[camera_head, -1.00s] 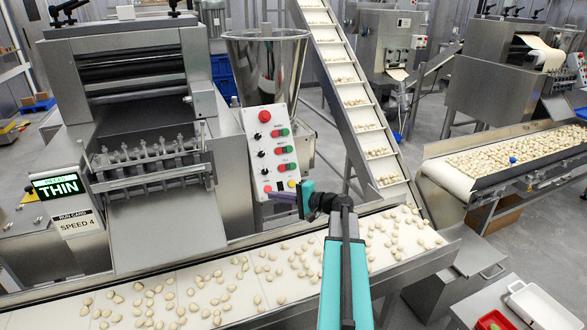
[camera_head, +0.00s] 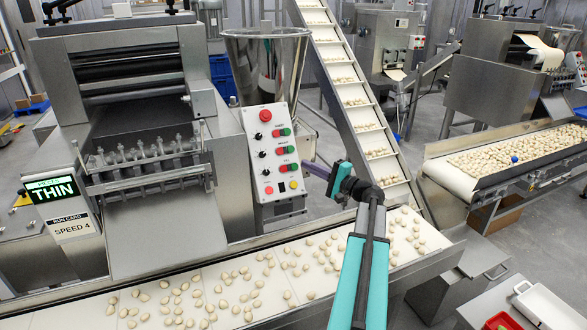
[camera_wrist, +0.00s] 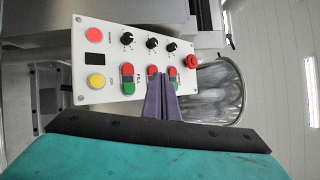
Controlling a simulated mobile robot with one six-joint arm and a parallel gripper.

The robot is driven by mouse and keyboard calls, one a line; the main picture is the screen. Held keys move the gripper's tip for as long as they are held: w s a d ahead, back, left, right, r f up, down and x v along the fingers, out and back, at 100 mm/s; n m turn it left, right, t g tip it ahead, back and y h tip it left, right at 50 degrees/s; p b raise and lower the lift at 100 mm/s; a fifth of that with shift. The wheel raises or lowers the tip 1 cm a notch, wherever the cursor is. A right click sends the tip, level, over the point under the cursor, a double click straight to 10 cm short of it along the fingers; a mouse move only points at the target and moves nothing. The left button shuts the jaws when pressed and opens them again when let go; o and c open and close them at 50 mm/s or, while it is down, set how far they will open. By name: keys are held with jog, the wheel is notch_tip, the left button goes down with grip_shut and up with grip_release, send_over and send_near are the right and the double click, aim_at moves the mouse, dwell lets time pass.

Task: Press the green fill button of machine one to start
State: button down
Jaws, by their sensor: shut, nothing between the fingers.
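The near machine's white control panel (camera_head: 272,155) faces me; no "one" label is readable. It has three red-and-green button pairs. The pair marked FILL is the lowest, beside the yellow button (camera_head: 293,185); its green fill button (camera_head: 293,167) is on the right half. In the wrist view the panel lies sideways and the green fill button (camera_wrist: 129,88) is left of the fingers. My gripper (camera_head: 306,164) is shut and empty, its purple fingertips just right of that button in the head view. In the wrist view my gripper (camera_wrist: 160,80) overlaps the middle pair's lower part. Contact cannot be told.
A conveyor with filled pasta (camera_head: 215,290) runs below the panel. A steep inclined conveyor (camera_head: 360,100) rises behind my gripper. A steel hopper (camera_head: 267,65) stands behind the panel. A red emergency button (camera_head: 265,115) tops the panel. A display reads THIN (camera_head: 59,189).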

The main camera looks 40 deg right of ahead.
aim_at(292, 164)
jog(key=w+d+f, duration=0.3)
jog(key=w+f, duration=0.1)
jog(key=w, duration=0.2)
jog(key=shift+w+f+b, duration=0.3)
jog(key=shift+w+b, duration=0.05)
jog(key=shift+b, duration=0.1)
jog(key=shift+a, duration=0.1)
jog(key=shift+w+d+f+b, duration=0.3)
jog(key=shift+w+f+b, duration=0.2)
jog(key=shift+b, duration=0.45)
dwell(3.1)
jog(key=shift+s+r, duration=0.1)
jog(key=shift+s, duration=0.05)
jog(key=shift+s+a+r, duration=0.3)
jog(key=shift+s+r, duration=0.1)
jog(key=shift+s, duration=0.1)
jog(key=shift+s, duration=0.1)
dwell(0.5)
